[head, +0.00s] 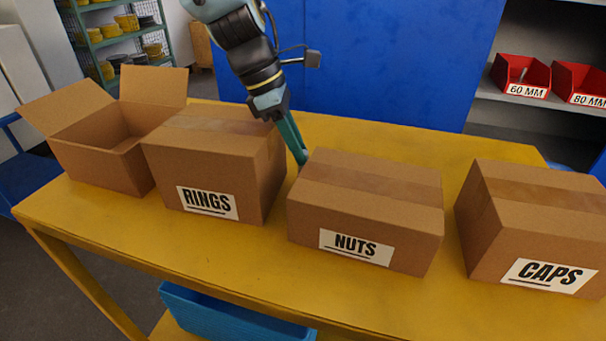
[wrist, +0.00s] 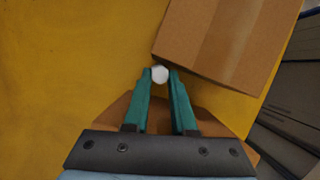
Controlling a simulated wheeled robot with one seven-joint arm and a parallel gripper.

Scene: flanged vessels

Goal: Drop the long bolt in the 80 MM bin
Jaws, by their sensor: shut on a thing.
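My gripper (head: 301,158) reaches down between the RINGS box and the NUTS box in the head view; its fingertips are partly hidden behind the NUTS box. In the wrist view my gripper (wrist: 160,75) is shut on a bolt (wrist: 160,74), of which only a pale round end shows between the green fingertips. Its length cannot be told from here. The 80 MM bin (head: 586,84) is red and sits on a grey shelf at the far right of the head view, cut off by the picture edge.
The RINGS box (head: 215,165), NUTS box (head: 365,209) and CAPS box (head: 535,227) stand closed on the yellow table (head: 150,250). An open box (head: 98,165) stands at left. The red 60 MM bin (head: 521,76) is beside the 80 MM bin. A blue panel (head: 385,60) rises behind the table.

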